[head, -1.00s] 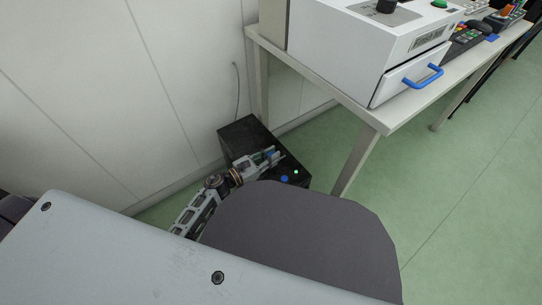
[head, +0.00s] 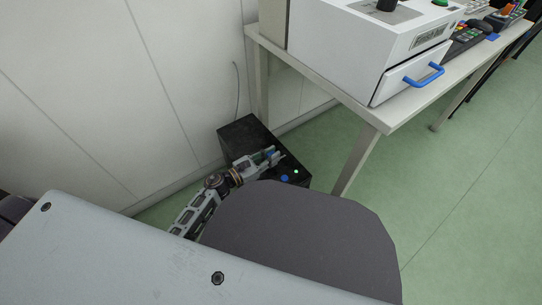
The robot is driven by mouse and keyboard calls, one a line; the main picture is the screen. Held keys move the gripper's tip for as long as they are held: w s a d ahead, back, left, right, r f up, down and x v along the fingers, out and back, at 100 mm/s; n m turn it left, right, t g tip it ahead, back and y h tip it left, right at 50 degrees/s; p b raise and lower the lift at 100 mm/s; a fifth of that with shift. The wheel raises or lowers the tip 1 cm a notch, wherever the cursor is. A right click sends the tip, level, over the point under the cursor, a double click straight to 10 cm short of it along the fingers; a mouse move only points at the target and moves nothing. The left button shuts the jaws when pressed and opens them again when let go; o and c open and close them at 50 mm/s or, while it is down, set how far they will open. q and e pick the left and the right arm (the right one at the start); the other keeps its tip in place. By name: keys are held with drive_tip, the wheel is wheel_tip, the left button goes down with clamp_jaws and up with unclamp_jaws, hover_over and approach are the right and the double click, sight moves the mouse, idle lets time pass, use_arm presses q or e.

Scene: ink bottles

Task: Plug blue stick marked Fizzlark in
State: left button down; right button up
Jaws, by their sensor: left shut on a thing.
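A black box (head: 238,137), like a computer case, stands on the floor against the wall, beside the table legs. My left gripper (head: 275,156) is over the box's near part, shut on a small blue thing, probably the blue stick, of which only a speck shows between the fingers. Its marking cannot be read. A blue round spot (head: 284,178) and a small lit green spot (head: 296,172) show on the box just past the fingertips. Whether the held thing touches the box cannot be told. My right gripper is not in view.
A pale table (head: 375,118) stands right of the box, carrying a white machine (head: 345,45) with a blue-handled drawer (head: 408,82). A cable (head: 237,88) runs down the wall behind the box. Green floor (head: 450,190) is clear at the right.

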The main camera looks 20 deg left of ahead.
use_arm(q)
drive_tip(key=c, duration=1.3)
unclamp_jaws()
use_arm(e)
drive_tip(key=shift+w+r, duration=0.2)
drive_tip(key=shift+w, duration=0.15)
use_arm(q)
drive_tip(key=o, duration=0.5)
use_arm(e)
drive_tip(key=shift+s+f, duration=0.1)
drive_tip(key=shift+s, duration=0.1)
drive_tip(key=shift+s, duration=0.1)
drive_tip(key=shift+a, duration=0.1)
